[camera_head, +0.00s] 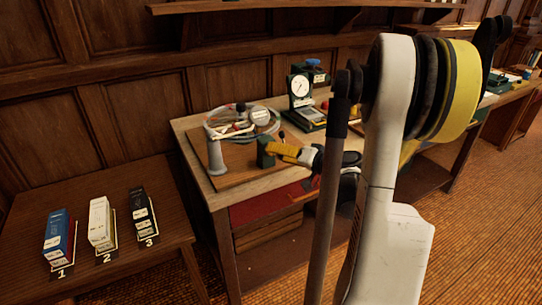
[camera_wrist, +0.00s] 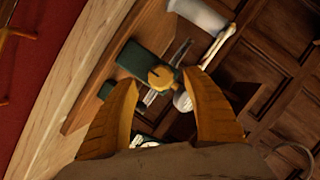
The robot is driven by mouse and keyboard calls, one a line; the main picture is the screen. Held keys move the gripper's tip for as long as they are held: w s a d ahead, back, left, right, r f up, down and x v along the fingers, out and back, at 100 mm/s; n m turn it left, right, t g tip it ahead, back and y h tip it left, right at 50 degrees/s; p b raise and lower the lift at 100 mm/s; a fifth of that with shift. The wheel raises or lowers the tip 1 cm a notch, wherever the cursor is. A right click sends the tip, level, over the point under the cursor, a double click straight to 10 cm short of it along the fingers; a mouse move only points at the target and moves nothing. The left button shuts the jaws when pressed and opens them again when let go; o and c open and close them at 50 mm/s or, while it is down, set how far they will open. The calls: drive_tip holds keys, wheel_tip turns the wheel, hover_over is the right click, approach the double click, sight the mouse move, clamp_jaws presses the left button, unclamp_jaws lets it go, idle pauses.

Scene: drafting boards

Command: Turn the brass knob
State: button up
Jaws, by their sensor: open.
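The brass knob (camera_wrist: 160,77) shows in the wrist view, on the face of a dark green block (camera_wrist: 141,61). My gripper (camera_wrist: 162,75) is open, with one yellow finger on each side of the knob in the picture. The fingers look apart from the knob, with gaps on both sides; I cannot tell the depth left between them. In the head view, the green block (camera_head: 265,151) sits near the front edge of a wooden board. My gripper (camera_head: 280,150) is just right of it there. The knob itself is hidden or too small to make out in that view.
A grey post (camera_head: 214,156) and a coiled cable (camera_head: 226,121) are on the wooden board (camera_head: 232,175). A round gauge (camera_head: 300,86) stands behind. Blue (camera_head: 58,234), white (camera_head: 99,221) and black (camera_head: 138,210) boxes stand on the lower left table.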

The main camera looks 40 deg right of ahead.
drive_tip(key=shift+b+x, duration=0.4)
drive_tip(key=shift+x, duration=1.4)
drive_tip(key=shift+r, duration=0.1)
drive_tip(key=c, duration=1.2)
drive_tip(key=shift+o, duration=0.2)
